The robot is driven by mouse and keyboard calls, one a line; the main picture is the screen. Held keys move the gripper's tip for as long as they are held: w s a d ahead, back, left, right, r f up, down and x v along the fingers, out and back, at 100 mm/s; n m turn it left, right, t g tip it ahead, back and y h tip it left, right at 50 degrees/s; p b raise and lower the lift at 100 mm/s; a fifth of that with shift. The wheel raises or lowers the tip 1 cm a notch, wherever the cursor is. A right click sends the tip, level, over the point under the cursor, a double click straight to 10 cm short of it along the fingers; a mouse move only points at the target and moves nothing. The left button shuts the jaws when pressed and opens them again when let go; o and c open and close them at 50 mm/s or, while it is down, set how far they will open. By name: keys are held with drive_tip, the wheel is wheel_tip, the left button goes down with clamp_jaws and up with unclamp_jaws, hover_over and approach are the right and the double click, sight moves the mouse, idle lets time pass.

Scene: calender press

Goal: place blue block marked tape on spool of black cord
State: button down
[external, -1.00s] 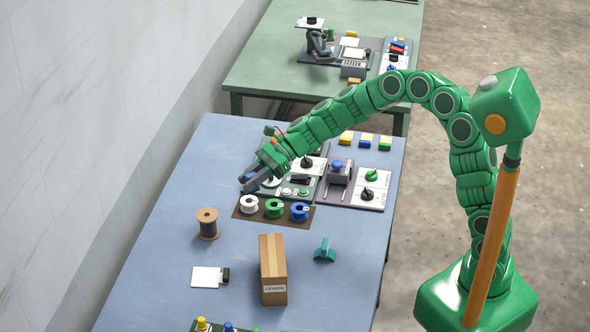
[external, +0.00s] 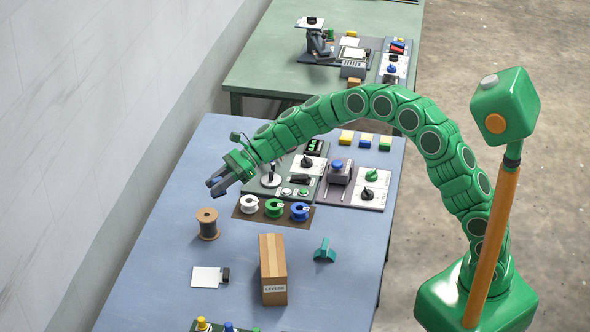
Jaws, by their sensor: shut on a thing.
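My gripper (external: 217,185) hangs above the left part of the blue table, up and to the right of the spool of black cord. It is shut on a small dark bluish piece between its fingers, taken to be the blue block; no tape mark can be read at this size. The spool of black cord (external: 208,226) stands upright on the table with a brown top flange and dark winding. Its top is bare. My gripper is apart from it.
Three small spools, white (external: 250,204), green (external: 274,208) and blue (external: 299,212), sit on a dark mat right of the cord spool. A cardboard box (external: 273,270) stands in front. A white card (external: 206,277) lies at front left. Control panels (external: 338,172) are behind. The table's left side is free.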

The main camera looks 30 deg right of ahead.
drive_tip(key=shift+w+a+f, duration=0.5)
drive_tip(key=shift+w+f, duration=0.05)
drive_tip(key=shift+f, duration=0.4)
drive_tip(key=shift+w+a+f, duration=0.5)
drive_tip(key=shift+w+f, duration=0.1)
drive_tip(key=shift+f, duration=0.3)
drive_tip(key=shift+w+a+f, duration=0.5)
drive_tip(key=shift+w+f, duration=0.05)
drive_tip(key=shift+f, duration=1.9)
drive_tip(key=c, duration=0.9)
unclamp_jaws()
drive_tip(key=shift+f, duration=0.1)
drive_tip(key=shift+d+r, duration=0.35)
drive_tip(key=shift+d, duration=0.1)
drive_tip(key=v, duration=1.1)
